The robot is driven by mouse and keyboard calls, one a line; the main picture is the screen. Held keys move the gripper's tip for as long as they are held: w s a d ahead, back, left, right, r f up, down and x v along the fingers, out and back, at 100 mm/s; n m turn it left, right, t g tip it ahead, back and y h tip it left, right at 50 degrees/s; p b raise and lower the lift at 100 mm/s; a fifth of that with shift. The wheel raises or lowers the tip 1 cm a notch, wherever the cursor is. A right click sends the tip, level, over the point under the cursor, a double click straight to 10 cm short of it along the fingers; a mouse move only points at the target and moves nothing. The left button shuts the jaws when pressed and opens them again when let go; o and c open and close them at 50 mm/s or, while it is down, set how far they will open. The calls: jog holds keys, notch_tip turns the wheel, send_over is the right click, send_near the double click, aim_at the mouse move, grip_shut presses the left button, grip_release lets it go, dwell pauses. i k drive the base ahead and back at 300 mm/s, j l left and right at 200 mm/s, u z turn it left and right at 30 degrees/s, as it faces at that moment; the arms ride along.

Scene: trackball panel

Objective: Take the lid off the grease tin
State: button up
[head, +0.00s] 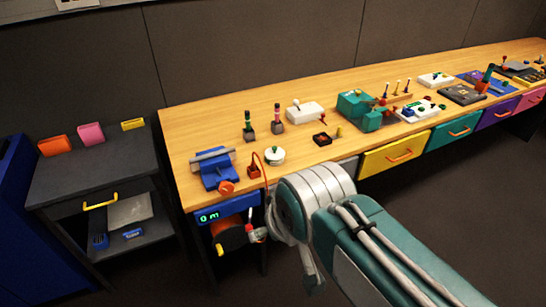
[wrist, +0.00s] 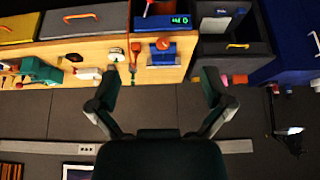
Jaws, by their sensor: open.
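In the wrist view, where the scene appears upside down, a small pale shape (wrist: 116,54) seems to be the same tin, left of the blue vise. My gripper (wrist: 158,92) is open and empty, its two fingers wide apart. It is clear of the tin and touches nothing visible. In the head view my arm hides the gripper's fingers.
A blue vise (head: 216,169) stands left of the tin, with a red hooked piece (head: 254,168) between them. Two dark-based handles (head: 277,118) stand behind it. A grey cart (head: 92,160) stands left of the bench.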

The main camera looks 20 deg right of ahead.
aim_at(274, 152)
jog(key=i+l, duration=0.2)
jog(key=i, duration=0.25)
jog(key=i+l, duration=0.15)
jog(key=i, duration=0.3)
jog(key=l+z, duration=0.05)
